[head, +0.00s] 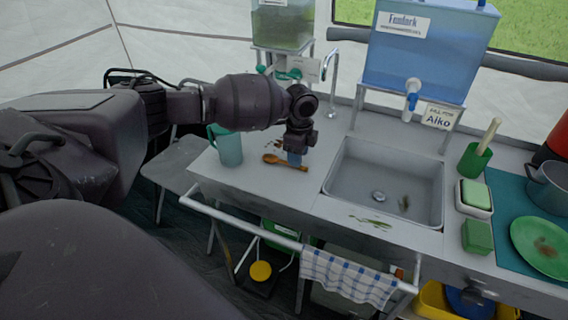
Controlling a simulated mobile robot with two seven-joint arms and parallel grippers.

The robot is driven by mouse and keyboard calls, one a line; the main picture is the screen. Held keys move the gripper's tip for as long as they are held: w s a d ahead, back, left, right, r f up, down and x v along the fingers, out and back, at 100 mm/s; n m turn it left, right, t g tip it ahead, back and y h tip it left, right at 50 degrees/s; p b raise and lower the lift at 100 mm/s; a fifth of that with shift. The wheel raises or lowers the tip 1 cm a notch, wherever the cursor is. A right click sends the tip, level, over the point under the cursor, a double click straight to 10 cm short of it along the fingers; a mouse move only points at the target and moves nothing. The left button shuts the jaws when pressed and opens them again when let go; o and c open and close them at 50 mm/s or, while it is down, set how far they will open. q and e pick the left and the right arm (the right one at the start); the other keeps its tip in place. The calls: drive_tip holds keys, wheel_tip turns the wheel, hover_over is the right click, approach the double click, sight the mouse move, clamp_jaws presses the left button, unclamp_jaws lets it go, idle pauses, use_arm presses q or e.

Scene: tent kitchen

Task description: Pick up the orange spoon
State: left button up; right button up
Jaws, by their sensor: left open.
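The orange spoon (271,159) lies flat on the grey counter, left of the sink. Its bowl end points left and its handle runs right, under my left gripper. My left gripper (295,158) points down over the spoon's handle, with its fingertips close to it. The fingers hide part of the handle, and I cannot tell whether they touch it. The left gripper is open. My right gripper does not show.
A teal mug (227,147) stands just left of the spoon. The sink (384,182) lies to the right, with a tap (330,85) behind. A green plate (541,247) and a pot (549,187) are far right. A rail with a checked towel (348,276) runs along the front.

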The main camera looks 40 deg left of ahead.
use_arm(q)
wheel_tip(320, 180, down, 3)
drive_tip(key=shift+r, duration=0.1)
drive_tip(key=shift+f, duration=0.2)
drive_tip(key=c, duration=0.6)
clamp_jaws()
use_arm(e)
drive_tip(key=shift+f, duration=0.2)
use_arm(q)
drive_tip(key=shift+r, duration=0.2)
wheel_tip(320, 180, up, 20)
drive_tip(key=p, duration=0.2)
drive_tip(key=shift+f, duration=0.15)
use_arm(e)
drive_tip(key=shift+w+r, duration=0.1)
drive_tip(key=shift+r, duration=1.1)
